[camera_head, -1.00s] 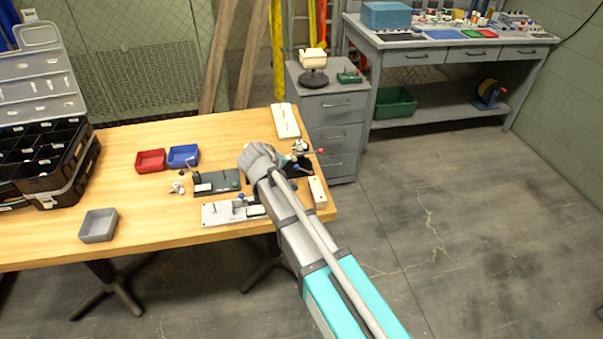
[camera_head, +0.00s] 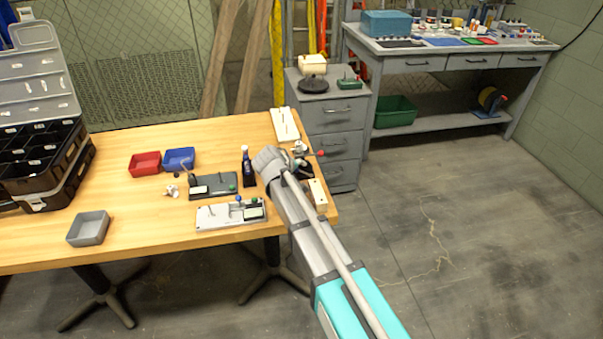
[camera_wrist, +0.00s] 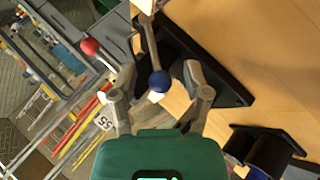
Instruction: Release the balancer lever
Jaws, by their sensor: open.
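In the wrist view, a lever with a blue ball knob (camera_wrist: 159,82) stands between the spread fingers of my gripper (camera_wrist: 160,84), with visible space on both sides. A second lever with a red ball knob (camera_wrist: 90,46) is to its left. A black base plate (camera_wrist: 222,75) lies beneath them on the wooden table. In the head view, my gripper (camera_head: 272,160) is over this device near the table's right end. The red knob (camera_head: 320,153) sticks out to the right there; my arm hides much of the rest. I cannot tell which lever is the balancer lever.
A dark plate with a green knob (camera_head: 232,188) and a light plate with a blue knob (camera_head: 238,199) lie left of my arm. A dark bottle (camera_head: 246,164) stands close to my gripper. A white block (camera_head: 318,196) lies near the right edge.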

